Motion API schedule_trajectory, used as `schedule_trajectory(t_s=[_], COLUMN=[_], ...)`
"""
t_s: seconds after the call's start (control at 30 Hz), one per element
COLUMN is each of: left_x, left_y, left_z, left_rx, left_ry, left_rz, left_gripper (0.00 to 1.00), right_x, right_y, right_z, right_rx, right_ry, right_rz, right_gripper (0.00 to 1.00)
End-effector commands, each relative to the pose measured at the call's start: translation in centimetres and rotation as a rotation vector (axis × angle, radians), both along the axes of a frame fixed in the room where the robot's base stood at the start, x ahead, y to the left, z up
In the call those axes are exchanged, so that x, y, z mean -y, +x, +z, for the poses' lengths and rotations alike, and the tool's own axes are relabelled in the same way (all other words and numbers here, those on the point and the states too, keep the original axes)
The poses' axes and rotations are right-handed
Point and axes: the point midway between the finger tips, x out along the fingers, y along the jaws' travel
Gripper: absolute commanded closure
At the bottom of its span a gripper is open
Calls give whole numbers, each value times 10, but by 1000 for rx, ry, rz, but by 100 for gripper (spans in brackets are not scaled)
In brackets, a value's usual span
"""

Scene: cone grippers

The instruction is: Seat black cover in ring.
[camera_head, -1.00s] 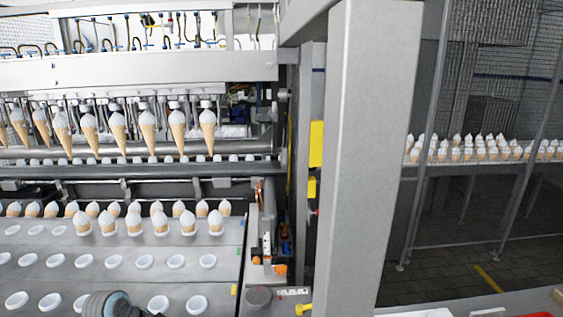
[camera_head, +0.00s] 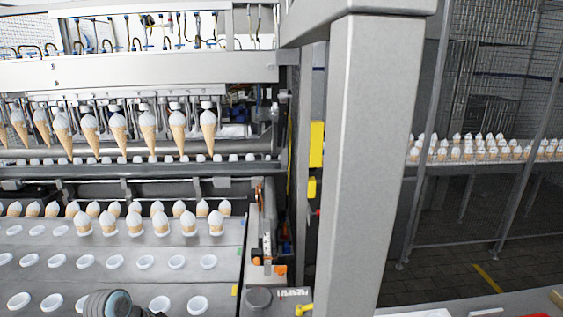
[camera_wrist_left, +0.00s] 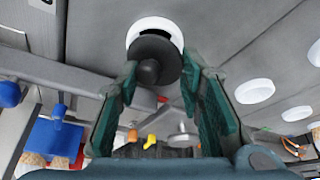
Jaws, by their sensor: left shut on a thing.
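In the left wrist view, my left gripper (camera_wrist_left: 159,68) is shut on the black cover (camera_wrist_left: 168,57), a dark round disc with a knob in its middle. A white ring (camera_wrist_left: 140,25) in the grey plate lies just beyond the cover. The cover overlaps the ring's near part, and a dark gap shows inside the ring above the cover. I cannot tell whether they touch. In the head view only a dark part of my left arm shows at the bottom edge; the fingers, the cover and this ring cannot be made out there. My right gripper is out of view.
Rows of white rings (camera_head: 144,262) line the grey conveyor plates (camera_head: 110,278). Several cones (camera_head: 160,222) stand behind, and more hang from the machine above. A thick grey post (camera_head: 372,160) rises right of the conveyor. Orange and yellow knobs (camera_head: 304,309) sit at its edge.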

Motion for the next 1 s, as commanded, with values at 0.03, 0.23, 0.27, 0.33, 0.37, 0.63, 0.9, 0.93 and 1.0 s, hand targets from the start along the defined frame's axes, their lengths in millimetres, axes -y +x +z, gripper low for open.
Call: schedule_trajectory(t_s=[0.03,0.23,0.27,0.33,0.37,0.63,0.9,0.93,1.0], left_x=[0,0,0,0,0,0,0,0,0], left_y=[0,1,1,1,1,2,2,2,2], left_z=[14,37,41,48,52,71,71,71,71], left_rx=[2,5,5,5,5,7,6,7,7], left_ry=[0,1,1,1,1,1,0,1,1], left_rz=[1,1,1,1,1,0,0,0,0], left_gripper=[85,85,85,85,85,85,85,85,85], right_x=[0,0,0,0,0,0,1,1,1], right_y=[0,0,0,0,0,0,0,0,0], right_z=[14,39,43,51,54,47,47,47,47], right_rx=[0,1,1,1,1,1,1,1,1], right_ry=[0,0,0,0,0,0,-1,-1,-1], right_rz=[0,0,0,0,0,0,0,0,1], right_gripper=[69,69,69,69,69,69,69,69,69])
